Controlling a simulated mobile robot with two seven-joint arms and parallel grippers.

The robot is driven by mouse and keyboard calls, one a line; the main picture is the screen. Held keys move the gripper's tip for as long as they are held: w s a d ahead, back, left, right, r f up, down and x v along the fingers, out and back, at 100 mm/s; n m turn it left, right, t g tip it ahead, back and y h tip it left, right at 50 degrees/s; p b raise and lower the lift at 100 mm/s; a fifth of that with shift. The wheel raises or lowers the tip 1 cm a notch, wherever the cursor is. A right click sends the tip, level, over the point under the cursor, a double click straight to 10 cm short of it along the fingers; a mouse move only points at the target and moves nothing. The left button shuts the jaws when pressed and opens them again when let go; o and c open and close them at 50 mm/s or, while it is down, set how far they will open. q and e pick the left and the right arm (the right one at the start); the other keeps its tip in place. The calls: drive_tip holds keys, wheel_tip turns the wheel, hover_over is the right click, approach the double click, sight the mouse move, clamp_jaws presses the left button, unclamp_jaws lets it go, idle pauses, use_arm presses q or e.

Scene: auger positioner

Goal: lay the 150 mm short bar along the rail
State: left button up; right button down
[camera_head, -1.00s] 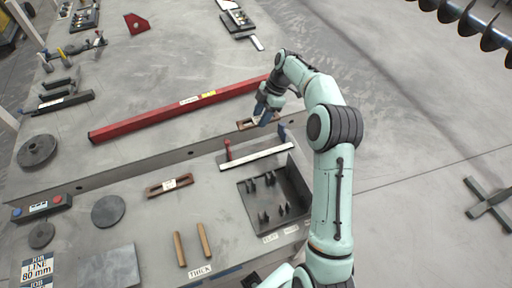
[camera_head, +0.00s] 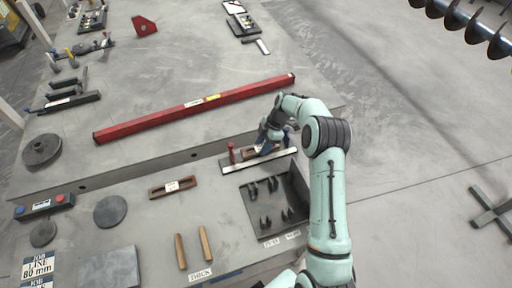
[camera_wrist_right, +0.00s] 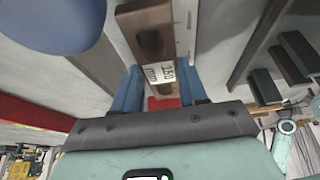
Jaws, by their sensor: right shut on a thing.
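My right gripper (camera_head: 265,147) is shut on a brown slotted bar. In the right wrist view, the bar (camera_wrist_right: 150,30) carries a white label reading 150 mm, between the gripper's blue fingers (camera_wrist_right: 160,80). In the head view, the held bar (camera_head: 248,153) is at the far side of a dark strip with a pale top (camera_head: 262,161), which may be the rail. Whether the bar touches the strip I cannot tell. My left gripper is not in view.
A similar brown bar (camera_head: 172,187) lies to the left. A long red beam (camera_head: 190,108) crosses the table behind. A dark tray (camera_head: 262,222) with several upright pieces is in front of the strip. Two tan sticks (camera_head: 206,245) and round dark discs (camera_head: 110,212) lie nearer.

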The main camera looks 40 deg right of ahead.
sight(255, 149)
drive_tip(key=a, duration=0.2)
drive_tip(key=w+a, duration=0.1)
drive_tip(key=shift+w+r, duration=0.1)
drive_tip(key=shift+r, duration=0.15)
drive_tip(key=shift+d+f+p, duration=0.15)
drive_tip(key=shift+f+p, duration=0.2)
drive_tip(key=shift+f, duration=0.4)
drive_tip(key=shift+f, duration=0.15)
drive_tip(key=c, duration=0.6)
unclamp_jaws()
